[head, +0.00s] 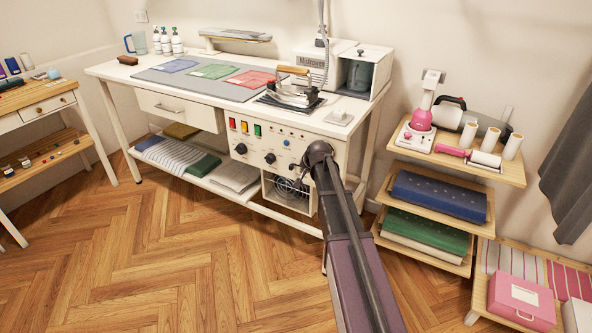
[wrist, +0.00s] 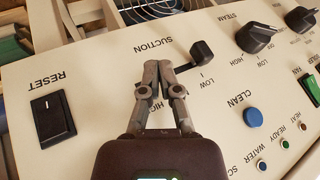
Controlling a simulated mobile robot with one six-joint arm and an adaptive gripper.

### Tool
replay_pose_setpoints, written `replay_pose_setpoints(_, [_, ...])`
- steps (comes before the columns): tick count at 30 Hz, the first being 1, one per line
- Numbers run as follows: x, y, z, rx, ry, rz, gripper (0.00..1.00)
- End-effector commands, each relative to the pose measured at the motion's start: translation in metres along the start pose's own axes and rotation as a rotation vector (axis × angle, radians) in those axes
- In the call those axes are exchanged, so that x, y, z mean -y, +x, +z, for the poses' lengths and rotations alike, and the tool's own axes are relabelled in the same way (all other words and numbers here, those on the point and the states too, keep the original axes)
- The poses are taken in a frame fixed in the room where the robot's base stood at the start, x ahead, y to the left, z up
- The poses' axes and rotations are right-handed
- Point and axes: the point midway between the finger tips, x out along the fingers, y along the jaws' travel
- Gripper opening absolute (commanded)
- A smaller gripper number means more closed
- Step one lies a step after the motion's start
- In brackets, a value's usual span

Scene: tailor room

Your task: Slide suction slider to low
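The suction slider (wrist: 201,51) shows in the wrist view as a black knob on a thin dark stem, beside the LOW label. The HIGH label lies lower left, by my gripper's fingers. My gripper (wrist: 158,64) has its fingertips together with nothing visible between them. It is over the panel just left of the knob, with a gap to the knob; the stem reaches toward the fingers. The fingers hide part of the slider's track. In the head view, my arm reaches the cream control panel (head: 262,128) and hides its right part.
The RESET rocker switch (wrist: 52,117) is left of my gripper and the blue CLEAN button (wrist: 254,117) is right of it. The steam dial (wrist: 257,37) is beyond the slider. In the head view, an iron (head: 292,92) stands on the table above the panel.

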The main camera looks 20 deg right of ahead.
Motion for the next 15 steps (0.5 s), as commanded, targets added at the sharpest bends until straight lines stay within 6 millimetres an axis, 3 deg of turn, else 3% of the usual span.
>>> replay_pose_setpoints(15, [0.003, -0.059, 0.001, 0.001, -0.002, 0.000, 0.00])
